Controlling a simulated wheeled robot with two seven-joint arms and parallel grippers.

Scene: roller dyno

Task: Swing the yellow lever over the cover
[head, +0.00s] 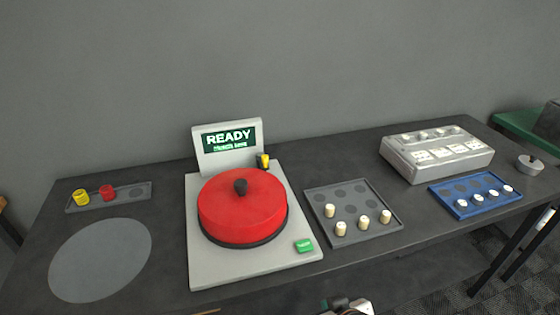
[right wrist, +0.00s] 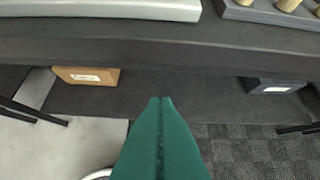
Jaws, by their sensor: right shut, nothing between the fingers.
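The yellow lever (head: 264,160) stands upright at the back right of the grey machine (head: 205,270), beside its screen and behind the cover. The red round cover (head: 242,212) with a dark knob sits on the machine; the lever is not across it. My right gripper shows in the right wrist view (right wrist: 160,100) as two green fingers shut together with nothing between them, in front of the table edge. In the head view only part of my right arm shows at the bottom edge, well short of the machine. My left gripper is not in view.
The machine's screen (head: 230,139) reads READY, and a green button (head: 304,245) sits front right. A grey tray (head: 318,196) with cream pegs, a blue tray (head: 462,213) and a grey box (head: 408,162) stand right. A small tray (head: 126,203) with yellow and red pieces lies left.

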